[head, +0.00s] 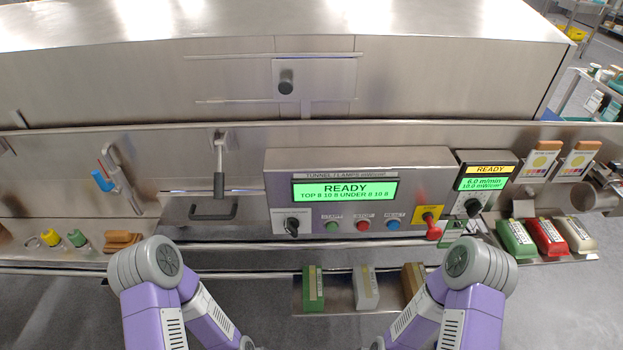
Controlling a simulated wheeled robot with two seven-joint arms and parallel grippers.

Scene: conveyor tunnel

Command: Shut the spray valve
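A lever valve with a blue handle (102,181) sits on a bent metal pipe (118,165) against the steel front at the left in the head view. It looks like the spray valve. A small red part shows beside the handle. The picture is too small to tell whether the valve is open or shut. My two purple arms come up from the bottom edge, well below and to the right of the valve, and bend down out of frame. Neither gripper's fingers show.
A control box (360,208) with a green READY screen stands in the middle, with a smaller meter (484,184) to its right. Coloured blocks (547,237) lie on the right shelf. A low tray (340,297) holds more blocks between my arms. Small rolls (77,238) lie on the left shelf.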

